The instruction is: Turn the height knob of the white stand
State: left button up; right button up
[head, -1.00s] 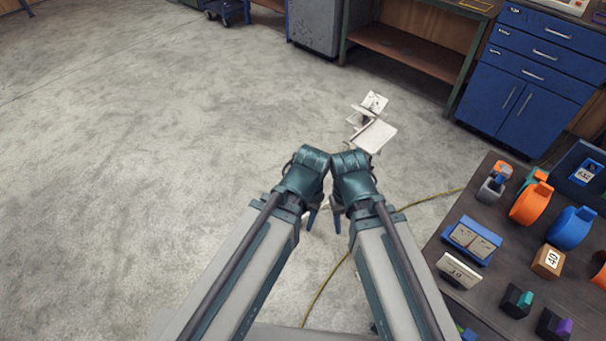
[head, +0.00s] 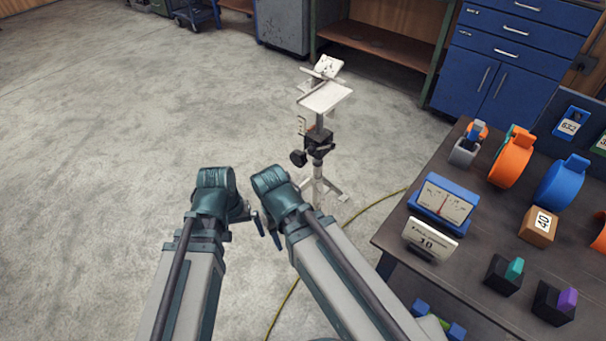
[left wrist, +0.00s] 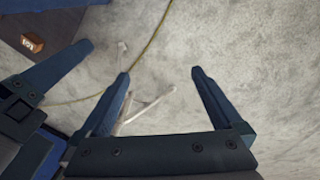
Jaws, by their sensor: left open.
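The white stand (head: 318,182) stands upright on the floor ahead, with a tilted white top plate (head: 325,97). A black clamp (head: 318,143) sits on its post, and a round black knob (head: 298,158) sticks out to the left of it. My left gripper (head: 236,224) is open and empty, pointing down at the lower middle, nearer than the stand and apart from it. In the left wrist view, its fingers (left wrist: 162,80) are spread, with the stand's white legs (left wrist: 150,106) beyond them. My right gripper (head: 268,232) is close beside it; its jaw opening is unclear.
A dark table (head: 400,238) on the right holds orange and blue round pieces, a brown box (head: 538,228), a blue meter (head: 444,200) and other items. A yellow cable (head: 375,205) crosses the floor. Blue cabinets (head: 520,62) stand behind. The floor left of the stand is clear.

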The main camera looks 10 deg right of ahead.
pick_arm(q)
jog(key=w+d+f+n+t+h+b, duration=0.1)
jog(key=w+d+f+n+h+b, duration=0.2)
jog(key=f+b, duration=0.4)
jog(key=w+d+f+n+t+h+b, duration=0.1)
jog(key=w+d+f+n+h+b, duration=0.2)
jog(key=f+b, duration=0.5)
jog(key=n+t+h+b, duration=0.8)
jog(key=n+b, duration=0.4)
jog(key=n, duration=0.8)
send_near(304, 155)
notch_tip(304, 155, down, 3)
jog(key=a+y, duration=0.1)
jog(key=a, duration=0.1)
jog(key=shift+t, duration=0.3)
jog(key=x, duration=1.4)
jog(key=shift+w+a+r, duration=0.1)
jog(key=shift+r, duration=0.1)
jog(key=c, duration=1.1)
